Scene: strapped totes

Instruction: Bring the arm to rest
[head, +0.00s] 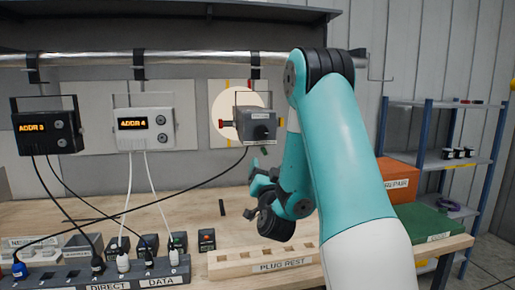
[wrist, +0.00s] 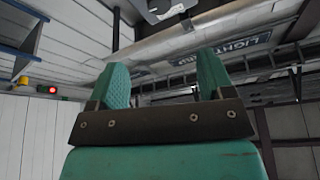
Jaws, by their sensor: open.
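My teal arm (head: 345,150) rises at the right of the head view and bends over at a black joint near the top. Its forearm hangs down to my gripper (head: 262,176), which is above the bench, in front of the grey box under the pipe. In the wrist view my gripper (wrist: 163,78) shows two teal fingers standing apart with nothing between them. Past them are the ceiling, a silver duct (wrist: 205,42) and wall panels.
The wooden bench (head: 180,207) carries a PLUG REST block (head: 225,268) and a power strip (head: 60,279) with several plugs. Boxes ADDR 3 (head: 47,133), ADDR 4 (head: 145,129) and a grey one (head: 257,125) hang behind. An orange bin (head: 398,178) and shelf (head: 450,160) stand right.

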